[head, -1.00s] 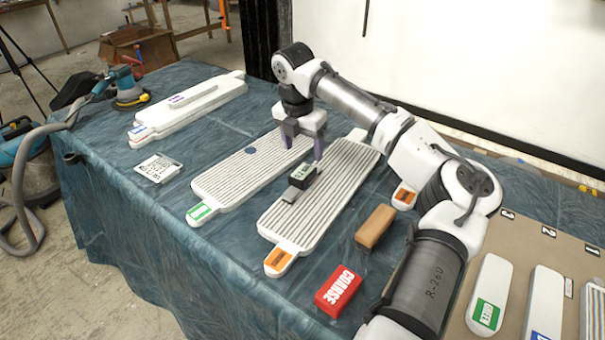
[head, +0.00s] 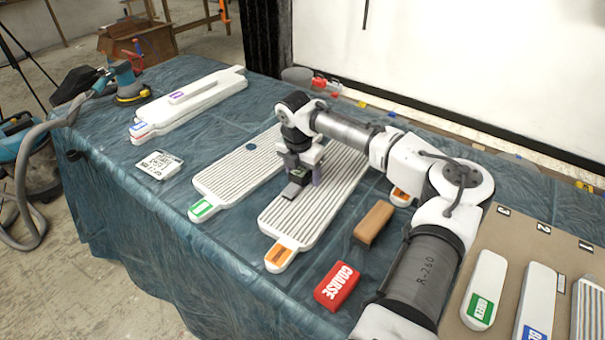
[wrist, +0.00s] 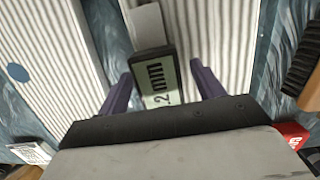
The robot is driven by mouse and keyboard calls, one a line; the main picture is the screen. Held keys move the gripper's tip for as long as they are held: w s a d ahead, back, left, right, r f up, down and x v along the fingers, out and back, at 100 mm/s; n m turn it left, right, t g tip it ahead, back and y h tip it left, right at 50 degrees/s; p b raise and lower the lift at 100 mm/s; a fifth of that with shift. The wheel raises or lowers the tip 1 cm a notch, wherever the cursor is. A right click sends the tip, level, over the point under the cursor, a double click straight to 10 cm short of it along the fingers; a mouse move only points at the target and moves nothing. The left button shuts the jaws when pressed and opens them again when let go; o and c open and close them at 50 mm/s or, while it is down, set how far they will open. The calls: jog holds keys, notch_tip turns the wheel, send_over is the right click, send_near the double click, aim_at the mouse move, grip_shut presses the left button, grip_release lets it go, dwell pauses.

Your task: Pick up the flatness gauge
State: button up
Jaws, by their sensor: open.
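The flatness gauge (head: 294,190) is a small black block with a grey foot, resting on the ribbed white panel with an orange label (head: 318,192). In the wrist view the gauge (wrist: 156,78) shows a lit display whose visible part reads ".2 mm", with the grey foot beyond it. My gripper (head: 305,172) is low over the panel at the gauge. Its two purple fingers (wrist: 161,72) are open, one on each side of the gauge, with a visible gap on both sides. In the head view the fingers and hand partly hide the gauge.
A green-labelled ribbed panel (head: 232,172) with a blue dot lies to the left. A brown block (head: 374,222) and a red COARSE block (head: 337,287) lie to the right and front. Stacked white panels (head: 190,102), a sander (head: 130,92) and a printed card (head: 158,165) are farther left.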

jog(key=shift+c, duration=0.2)
jog(key=c, duration=1.2)
jog(key=shift+r, duration=0.1)
